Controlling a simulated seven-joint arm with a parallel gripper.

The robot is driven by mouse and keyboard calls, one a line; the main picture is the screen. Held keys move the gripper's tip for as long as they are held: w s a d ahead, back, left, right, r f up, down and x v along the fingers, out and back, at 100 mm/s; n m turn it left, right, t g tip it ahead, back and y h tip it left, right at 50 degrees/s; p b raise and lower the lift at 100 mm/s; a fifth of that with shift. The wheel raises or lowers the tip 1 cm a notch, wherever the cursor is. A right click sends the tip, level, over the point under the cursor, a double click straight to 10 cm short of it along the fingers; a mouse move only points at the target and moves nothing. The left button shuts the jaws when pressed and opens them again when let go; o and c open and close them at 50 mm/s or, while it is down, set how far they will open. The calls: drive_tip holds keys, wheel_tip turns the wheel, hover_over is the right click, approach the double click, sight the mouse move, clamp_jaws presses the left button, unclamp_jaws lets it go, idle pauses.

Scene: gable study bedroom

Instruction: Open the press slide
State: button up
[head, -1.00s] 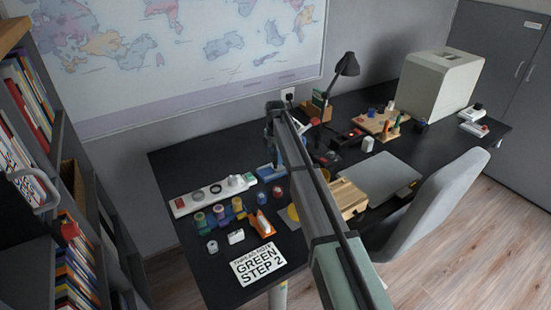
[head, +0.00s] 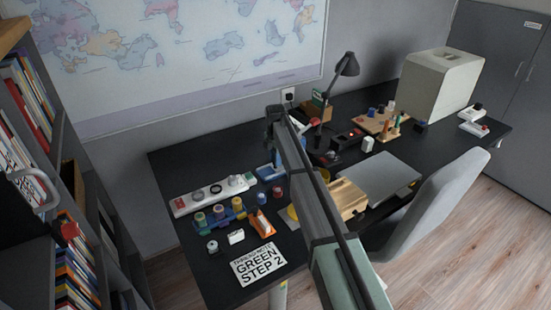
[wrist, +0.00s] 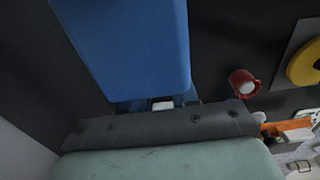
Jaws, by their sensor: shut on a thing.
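The blue press (head: 265,171) stands on the black desk, beside my arm in the head view. Its blue body (wrist: 135,45) fills the upper left of the wrist view, close in front of my gripper. My gripper (wrist: 160,103) is shut on a small pale part, which I take for the press slide (wrist: 162,105), at the near end of the blue body. Most of the slide is hidden, so how far it stands out cannot be told. In the head view my arm hides the fingertips.
A red cup (wrist: 243,83) stands right of the press, with a yellow disc (wrist: 304,66) beyond it. An orange tool (head: 262,223), a white strip (head: 212,194), spools (head: 220,213) and a sign card (head: 258,263) lie nearby. A wooden box (head: 346,197) is right of my arm.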

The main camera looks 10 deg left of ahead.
clamp_jaws()
drive_tip(key=s+a, duration=0.5)
drive_tip(key=shift+s+a, duration=0.35)
drive_tip(key=o, duration=0.9)
unclamp_jaws()
